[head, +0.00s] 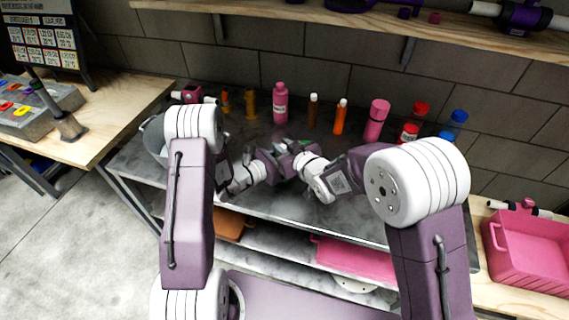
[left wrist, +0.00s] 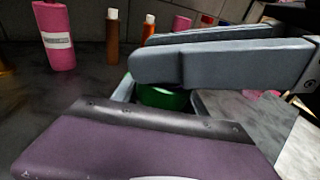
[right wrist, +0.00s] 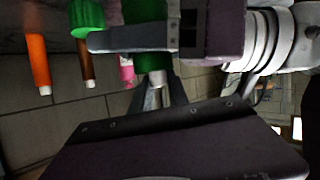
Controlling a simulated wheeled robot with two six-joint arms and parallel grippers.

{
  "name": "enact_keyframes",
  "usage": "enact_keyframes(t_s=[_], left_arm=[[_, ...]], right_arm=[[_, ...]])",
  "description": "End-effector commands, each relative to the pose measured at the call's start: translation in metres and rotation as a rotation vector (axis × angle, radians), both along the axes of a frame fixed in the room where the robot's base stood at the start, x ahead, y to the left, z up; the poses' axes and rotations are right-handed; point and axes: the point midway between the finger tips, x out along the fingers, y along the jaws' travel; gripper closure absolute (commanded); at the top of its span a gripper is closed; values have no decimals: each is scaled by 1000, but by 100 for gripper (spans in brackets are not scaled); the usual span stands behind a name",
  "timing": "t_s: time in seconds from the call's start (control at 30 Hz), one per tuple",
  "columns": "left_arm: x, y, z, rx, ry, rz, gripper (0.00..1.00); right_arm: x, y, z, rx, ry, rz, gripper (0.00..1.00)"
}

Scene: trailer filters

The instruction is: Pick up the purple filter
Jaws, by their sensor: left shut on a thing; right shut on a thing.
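My left gripper (head: 268,163) and right gripper (head: 292,150) meet close together above the middle of the metal table. Both are shut on a green part (head: 304,142), which is mostly hidden by the fingers. In the left wrist view a green round part (left wrist: 162,98) shows between the left fingers. In the right wrist view a green cylinder (right wrist: 143,28) with a pale metallic end (right wrist: 155,95) runs between the right fingers, and a second green piece (right wrist: 86,16) shows beside it. I cannot make out a separate purple filter on the table; purple pieces (head: 404,13) lie on the upper shelf.
Along the back of the table (head: 215,158) stand a pink bottle (head: 280,104), a brown bottle (head: 313,112), an orange bottle (head: 340,118), a pink cylinder (head: 376,122) and red and blue capped containers. A grey pot (head: 153,138) is at left, a pink bin (head: 525,250) at right.

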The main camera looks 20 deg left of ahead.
Motion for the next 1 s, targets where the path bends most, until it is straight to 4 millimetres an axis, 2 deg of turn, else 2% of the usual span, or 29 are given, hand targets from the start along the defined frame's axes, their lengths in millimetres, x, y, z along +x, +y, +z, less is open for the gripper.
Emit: enact_keyframes(t_s=[0.03, 0.43, 0.57, 0.7, 0.8, 0.9, 1.0], left_arm=[[3, 2, 4, 0, -14, 6, 95], [3, 2, 4, 0, -16, 6, 95], [3, 2, 4, 0, -14, 7, 95], [3, 2, 2, 1, -9, 7, 95], [2, 2, 2, 0, -8, 5, 95], [1, 1, 1, 1, -5, 4, 95], [1, 1, 1, 0, -4, 3, 95]], right_arm=[[-6, -1, -12, -23, 25, 6, 100], [-5, -1, -8, -22, 23, 6, 100], [-5, -1, 18, -18, 17, 5, 100], [-4, -1, 56, -14, 13, 4, 100], [-3, -1, 76, -14, 12, 2, 100], [-3, -1, 89, -12, 12, 1, 100], [-3, -2, 94, -14, 13, 0, 100]])
